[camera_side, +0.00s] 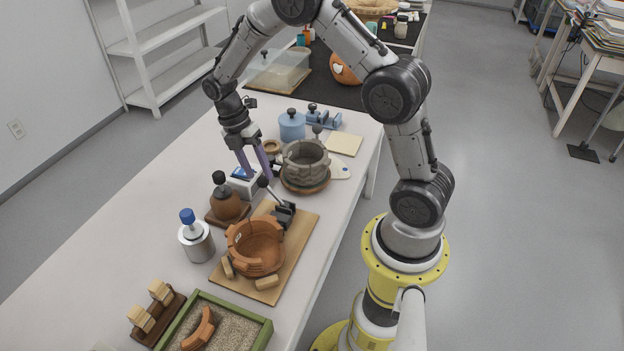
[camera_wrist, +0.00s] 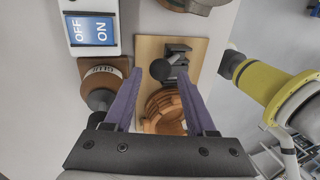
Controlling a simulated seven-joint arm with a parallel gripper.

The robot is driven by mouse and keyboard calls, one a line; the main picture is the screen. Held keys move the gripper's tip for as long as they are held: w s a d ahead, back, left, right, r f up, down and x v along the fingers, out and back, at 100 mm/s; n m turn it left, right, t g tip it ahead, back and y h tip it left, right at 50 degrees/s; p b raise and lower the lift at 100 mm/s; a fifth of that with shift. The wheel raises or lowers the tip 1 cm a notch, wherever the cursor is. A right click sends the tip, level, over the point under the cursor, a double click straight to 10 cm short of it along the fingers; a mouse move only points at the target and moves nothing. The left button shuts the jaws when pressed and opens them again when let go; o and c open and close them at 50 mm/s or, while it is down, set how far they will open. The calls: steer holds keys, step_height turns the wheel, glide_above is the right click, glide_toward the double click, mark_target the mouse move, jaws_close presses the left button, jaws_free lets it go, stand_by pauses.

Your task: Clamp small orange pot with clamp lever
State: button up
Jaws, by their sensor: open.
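The small orange pot (camera_side: 256,250), a bowl of joined sherds with a gap-toothed rim, stands on a wooden board (camera_side: 295,243). It also shows in the wrist view (camera_wrist: 165,108), partly hidden by my gripper. The black clamp (camera_side: 284,213) is fixed to the board behind the pot. Its lever (camera_side: 270,190) is raised, leaning up and left to a round black knob (camera_wrist: 160,69). My gripper (camera_side: 255,176) has purple fingers and is open and empty. It points down near the knob; in the wrist view (camera_wrist: 159,78) the knob appears between the fingertips, with no contact visible.
A white box with a blue OFF/ON switch (camera_wrist: 92,31) stands close by my fingers. A grey pot (camera_side: 305,165) stands behind.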

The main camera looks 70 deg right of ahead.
mark_target(261, 177)
steer(key=shift+x, duration=1.95)
steer(key=shift+s+r+t, duration=0.35)
steer(key=shift+s, duration=0.35)
steer(key=shift+s+r+t, duration=0.35)
steer(key=shift+s, duration=0.3)
steer(key=shift+s+r+t, duration=0.15)
steer(key=shift+s+t, duration=0.25)
steer(key=shift+s, duration=0.35)
steer(key=shift+s+r+t, duration=0.15)
steer(key=shift+s+t, duration=0.25)
steer(key=shift+s, duration=0.35)
steer(key=shift+s+f+t, duration=0.4)
steer(key=shift+s+t, duration=0.25)
steer(key=shift+s, duration=0.45)
steer(key=shift+s+f+t, duration=0.4)
steer(key=shift+s+t, duration=0.2)
steer(key=shift+s, duration=0.5)
steer(key=shift+s+f+t, duration=0.45)
steer(key=shift+s+t, duration=0.2)
steer(key=shift+s, duration=0.45)
steer(key=shift+v, duration=2.7)
